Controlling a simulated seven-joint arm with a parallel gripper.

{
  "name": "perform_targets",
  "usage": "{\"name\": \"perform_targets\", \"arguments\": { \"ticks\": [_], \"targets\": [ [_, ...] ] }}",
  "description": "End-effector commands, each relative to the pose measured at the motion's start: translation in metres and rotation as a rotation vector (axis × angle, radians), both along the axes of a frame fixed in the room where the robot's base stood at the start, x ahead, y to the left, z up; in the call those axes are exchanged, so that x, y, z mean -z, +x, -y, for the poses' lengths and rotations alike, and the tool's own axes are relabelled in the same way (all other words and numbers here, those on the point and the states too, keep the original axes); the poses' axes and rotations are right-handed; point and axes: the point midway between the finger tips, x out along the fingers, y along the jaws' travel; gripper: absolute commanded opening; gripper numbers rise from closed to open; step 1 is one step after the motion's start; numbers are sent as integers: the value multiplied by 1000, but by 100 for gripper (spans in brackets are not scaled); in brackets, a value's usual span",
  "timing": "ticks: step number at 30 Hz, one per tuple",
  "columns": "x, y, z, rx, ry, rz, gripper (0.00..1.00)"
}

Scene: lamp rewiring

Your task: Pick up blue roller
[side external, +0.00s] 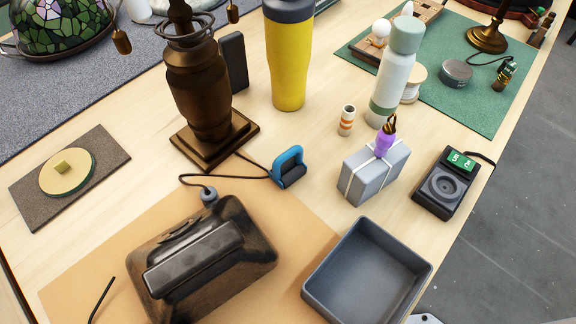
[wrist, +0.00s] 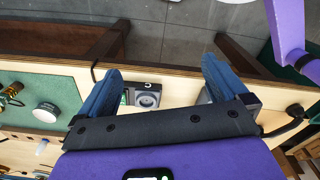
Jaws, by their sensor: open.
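The blue roller (side external: 288,167) stands on the light wood table in the side external view, between the bronze lamp base and the ribbon-tied box. It has a blue curved body with a dark middle. A dark cord reaches its left side. I cannot make out the roller in the wrist view. My gripper (wrist: 162,68) shows in the wrist view with its two blue fingers wide apart and nothing between them. It faces the table edge and the black meter (wrist: 148,96). My gripper is not visible in the side external view.
Around the roller stand the bronze lamp base (side external: 200,100), the grey box (side external: 372,172) with a purple item on top, a small striped cylinder (side external: 346,121), a grey tray (side external: 330,262) and a dark rounded case (side external: 255,225). A yellow tumbler (side external: 288,60) is behind.

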Motion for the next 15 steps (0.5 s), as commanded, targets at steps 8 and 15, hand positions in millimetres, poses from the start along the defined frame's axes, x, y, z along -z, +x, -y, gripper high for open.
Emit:
{"name": "perform_targets", "arguments": {
  "ticks": [8, 15],
  "targets": [
    [-40, 1, -1, -1, 8, 4, 100],
    [-47, 11, -38, -22, 91, -20, 100]
  ]
}}
